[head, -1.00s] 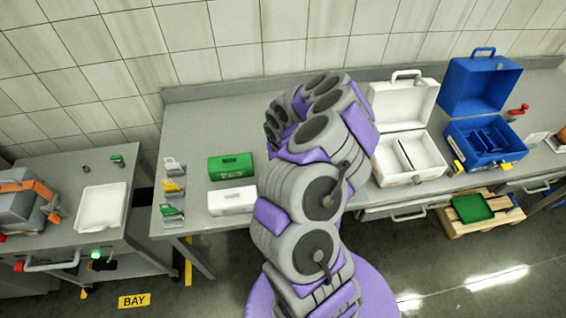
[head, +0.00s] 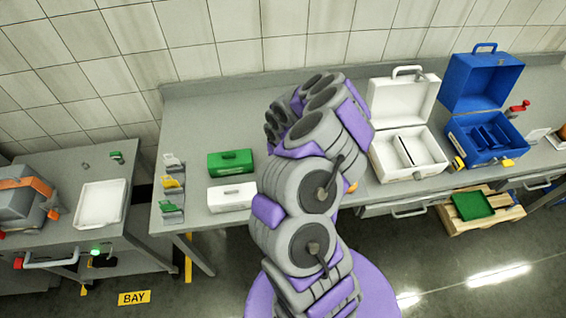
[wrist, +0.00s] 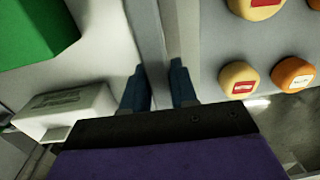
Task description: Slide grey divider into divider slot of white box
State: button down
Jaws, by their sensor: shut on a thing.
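In the wrist view, my gripper (wrist: 157,82) is shut on the grey divider (wrist: 148,28), a flat grey plate between the two dark fingers that runs up out of the picture. In the head view my arm hides both the gripper and the divider. The white box (head: 428,172) stands open on the bench at the right, its lid raised at the back. A thin upright line or wall shows inside it, too small to tell whether it is a slot. My gripper appears over the bench to the left of this box.
Several orange and yellow cheese wheels (wrist: 292,74) lie right of the divider in the wrist view. A green box (head: 231,162) and a closed small white box (head: 231,197) sit left of my arm. An open blue box (head: 484,85) stands right of the white box. The bench's left back is clear.

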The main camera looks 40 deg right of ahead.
jog(key=shift+f, duration=0.2)
jog(key=c, duration=0.8)
grip_release()
jog(key=shift+r, duration=0.15)
notch_tip(320, 180, up, 17)
jog(key=shift+w+a, duration=0.2)
jog(key=shift+a, duration=0.05)
